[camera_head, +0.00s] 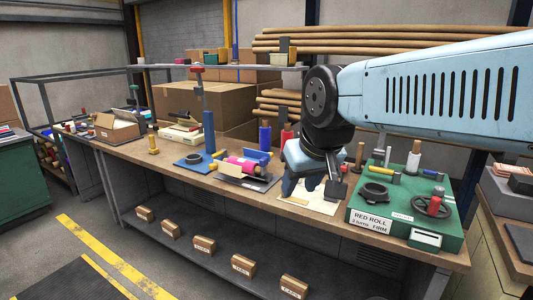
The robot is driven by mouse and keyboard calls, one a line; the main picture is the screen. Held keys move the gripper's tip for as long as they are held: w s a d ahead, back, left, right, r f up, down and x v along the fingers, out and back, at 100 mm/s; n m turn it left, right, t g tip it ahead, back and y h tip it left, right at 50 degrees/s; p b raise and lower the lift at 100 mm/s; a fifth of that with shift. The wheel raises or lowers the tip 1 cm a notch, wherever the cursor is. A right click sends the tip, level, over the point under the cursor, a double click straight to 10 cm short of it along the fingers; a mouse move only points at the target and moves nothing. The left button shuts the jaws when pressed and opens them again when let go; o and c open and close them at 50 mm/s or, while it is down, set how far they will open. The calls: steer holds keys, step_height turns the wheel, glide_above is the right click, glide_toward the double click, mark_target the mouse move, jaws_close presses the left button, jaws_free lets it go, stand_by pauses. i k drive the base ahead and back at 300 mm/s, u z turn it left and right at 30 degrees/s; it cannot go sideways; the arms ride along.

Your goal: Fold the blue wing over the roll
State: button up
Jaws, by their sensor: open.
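A pink roll (243,164) lies in a small dark fixture on the wooden workbench, left of my gripper. A blue wing (257,156) stands raised along the far side of the roll and does not cover it. My gripper (313,187) points down over a pale sheet on the bench, to the right of the roll and apart from it. It is open, and I see nothing between its fingers. My arm comes in from the right and hides part of the bench behind it.
A green case (405,215) labelled RED ROLL stands to the right with tools on it. Cardboard boxes (205,101) stand behind. Small boxes sit on the lower shelf.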

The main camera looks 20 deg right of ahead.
mark_target(250, 154)
steer(key=z, duration=0.05)
steer(key=i, duration=0.85)
steer(key=u, duration=0.1)
